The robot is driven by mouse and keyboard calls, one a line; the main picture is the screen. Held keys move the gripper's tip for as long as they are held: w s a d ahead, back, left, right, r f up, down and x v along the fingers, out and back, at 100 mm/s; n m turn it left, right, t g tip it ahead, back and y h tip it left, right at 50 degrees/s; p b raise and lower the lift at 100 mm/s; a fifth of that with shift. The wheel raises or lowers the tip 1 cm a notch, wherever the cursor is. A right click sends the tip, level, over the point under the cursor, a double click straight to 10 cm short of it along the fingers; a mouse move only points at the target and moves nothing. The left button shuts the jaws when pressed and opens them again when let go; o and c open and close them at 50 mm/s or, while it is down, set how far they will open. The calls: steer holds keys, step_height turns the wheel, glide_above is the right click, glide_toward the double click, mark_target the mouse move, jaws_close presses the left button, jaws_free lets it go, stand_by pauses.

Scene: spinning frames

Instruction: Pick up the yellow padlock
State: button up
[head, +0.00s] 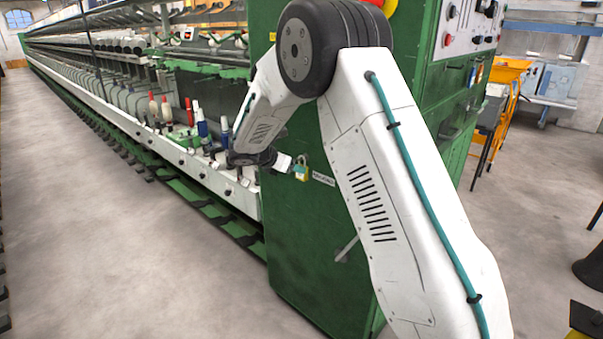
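The yellow padlock (303,176) is small in the head view. It shows at the green cabinet's side panel, just left of a small white label. My gripper (296,167) is right beside it, reaching in from the left, with its tips at or very near the padlock. The tips partly cover the padlock, and they are too small to show whether they are open or closed on it. I cannot tell whether they touch it.
The green cabinet (300,255) stands at the end of a long spinning frame (120,115) with several bobbins. A handle (347,248) sticks out low on the cabinet. Grey floor (110,250) is clear at the left. A yellow and black object (586,318) is at the lower right.

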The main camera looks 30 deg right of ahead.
steer(key=x, duration=0.5)
steer(key=c, duration=1.1)
steer(key=s+a, duration=0.3)
steer(key=a, duration=0.5)
steer(key=s+a+r, duration=0.1)
steer(key=s+a, duration=0.2)
steer(key=a, duration=0.6)
steer(key=shift+s+r, duration=0.15)
steer(key=shift+r, duration=0.1)
steer(key=shift+r, duration=0.1)
